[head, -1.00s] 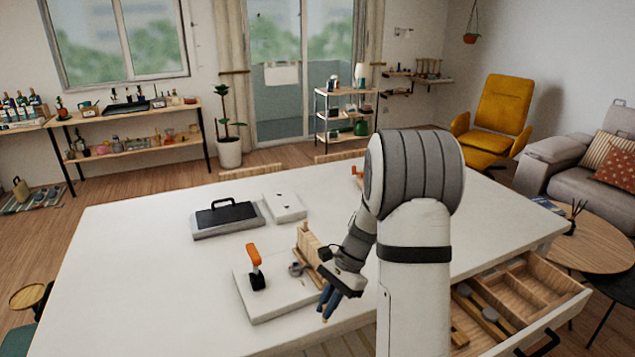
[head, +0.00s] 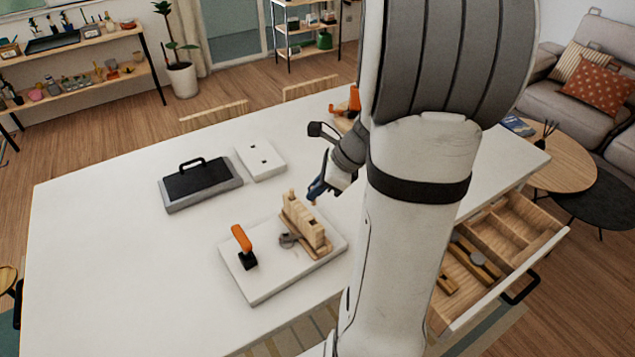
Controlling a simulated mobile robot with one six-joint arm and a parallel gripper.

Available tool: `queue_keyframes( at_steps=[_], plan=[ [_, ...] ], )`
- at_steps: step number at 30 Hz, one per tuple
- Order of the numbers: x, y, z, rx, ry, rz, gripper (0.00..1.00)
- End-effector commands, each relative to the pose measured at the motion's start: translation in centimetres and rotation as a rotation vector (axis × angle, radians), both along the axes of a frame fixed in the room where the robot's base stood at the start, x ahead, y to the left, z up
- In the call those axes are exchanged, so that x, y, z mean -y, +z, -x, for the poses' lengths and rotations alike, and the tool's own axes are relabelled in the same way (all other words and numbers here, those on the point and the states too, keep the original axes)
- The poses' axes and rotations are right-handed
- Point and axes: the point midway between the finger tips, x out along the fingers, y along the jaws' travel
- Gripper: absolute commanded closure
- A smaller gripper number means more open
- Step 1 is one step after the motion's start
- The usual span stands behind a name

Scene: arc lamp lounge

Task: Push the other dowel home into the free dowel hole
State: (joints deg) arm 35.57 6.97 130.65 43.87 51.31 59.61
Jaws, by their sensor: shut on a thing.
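A pale wooden block (head: 306,224) sits on a thin wooden base on a white board (head: 262,285) on the table. A short peg-like piece (head: 291,196) stands up at the block's far left end. My gripper (head: 315,193) has blue fingers and is just behind and right of the block, pointing down. It is shut on a small tan thing, which looks like a dowel (head: 313,203); only its lower tip shows. The tip appears apart from the block, though the gap is hard to judge. The dowel holes are too small to make out.
A black-topped grey case (head: 200,185) and a white plate (head: 261,160) lie behind. An open drawer (head: 500,250) sticks out at right.

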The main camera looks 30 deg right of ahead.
Motion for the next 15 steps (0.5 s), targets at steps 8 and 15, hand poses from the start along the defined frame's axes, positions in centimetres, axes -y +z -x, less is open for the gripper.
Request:
queue_keyframes(
  at_steps=[8,15],
  plan=[
    [-0.1,-0.5,-0.1,0.001,-0.046,-0.002,1.0],
    [-0.1,-2.5,-0.1,0.0,-0.046,-0.004,1.0]
  ],
)
